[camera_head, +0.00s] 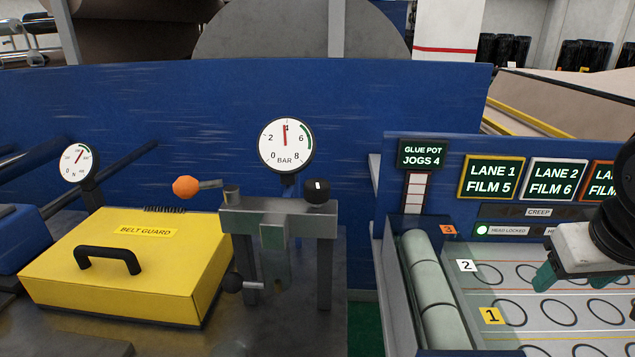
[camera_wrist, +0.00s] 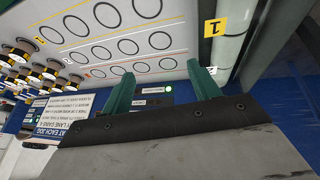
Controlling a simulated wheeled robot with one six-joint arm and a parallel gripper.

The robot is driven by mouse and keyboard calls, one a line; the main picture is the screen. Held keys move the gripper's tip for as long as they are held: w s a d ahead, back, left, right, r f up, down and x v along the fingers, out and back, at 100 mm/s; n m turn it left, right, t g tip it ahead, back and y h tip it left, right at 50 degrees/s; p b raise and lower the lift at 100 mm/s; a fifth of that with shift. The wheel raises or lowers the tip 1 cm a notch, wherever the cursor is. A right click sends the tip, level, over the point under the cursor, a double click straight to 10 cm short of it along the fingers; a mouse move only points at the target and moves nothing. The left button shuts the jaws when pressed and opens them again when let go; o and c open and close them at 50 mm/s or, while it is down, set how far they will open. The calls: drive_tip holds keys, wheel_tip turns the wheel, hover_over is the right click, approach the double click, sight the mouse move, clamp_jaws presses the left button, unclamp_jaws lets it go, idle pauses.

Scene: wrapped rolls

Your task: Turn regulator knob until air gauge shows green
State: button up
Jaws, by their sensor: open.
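The round white air gauge (camera_head: 285,146), marked BAR, stands at the middle of the head view. Its red needle points almost straight up, near the 4, left of the green arc on the upper right of the dial. The black regulator knob (camera_head: 317,190) sits below and right of the gauge, on a grey metal bracket (camera_head: 280,222). A white mark shows on its side. My gripper (camera_head: 590,292) is at the far right of the head view, over the lane panel, well apart from the knob. Its green fingers are spread and empty in the wrist view (camera_wrist: 163,90).
A smaller gauge (camera_head: 78,162) marked N stands at the left behind the yellow belt guard (camera_head: 130,265). An orange-ended lever (camera_head: 187,187) and a black-ended lever (camera_head: 233,283) stick out near the bracket. Grey-green rolls (camera_head: 433,290) and a sign post lie between knob and gripper.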

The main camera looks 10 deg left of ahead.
sight(316, 190)
drive_tip(key=w+r+n+t, duration=0.2)
drive_tip(key=w+r+t, duration=0.15)
drive_tip(key=w, duration=0.85)
drive_tip(key=w+a+r+n+t+y, duration=0.3)
drive_tip(key=w+a+n+t+y, duration=0.25)
drive_tip(key=w+a, duration=0.45)
drive_tip(key=s+a+n+g+y, duration=0.3)
drive_tip(key=a+g+y, duration=0.1)
drive_tip(key=a, duration=0.4)
drive_tip(key=s+a+f+n+g+y, duration=0.1)
drive_tip(key=s+a+n+g+y, duration=0.2)
drive_tip(key=a, duration=0.6)
drive_tip(key=s+a+f+n+g+y, duration=0.1)
drive_tip(key=s+a+n+g+y, duration=0.2)
drive_tip(key=a+g+y, duration=0.4)
drive_tip(key=shift+s+a+f+n, duration=0.15)
drive_tip(key=shift+s+a+n, duration=0.05)
drive_tip(key=shift+a+n, duration=0.25)
drive_tip(key=shift+s+a+f+n, duration=0.1)
drive_tip(key=shift+s+a+n, duration=0.1)
drive_tip(key=shift+a+n, duration=0.2)
drive_tip(key=c, duration=1)
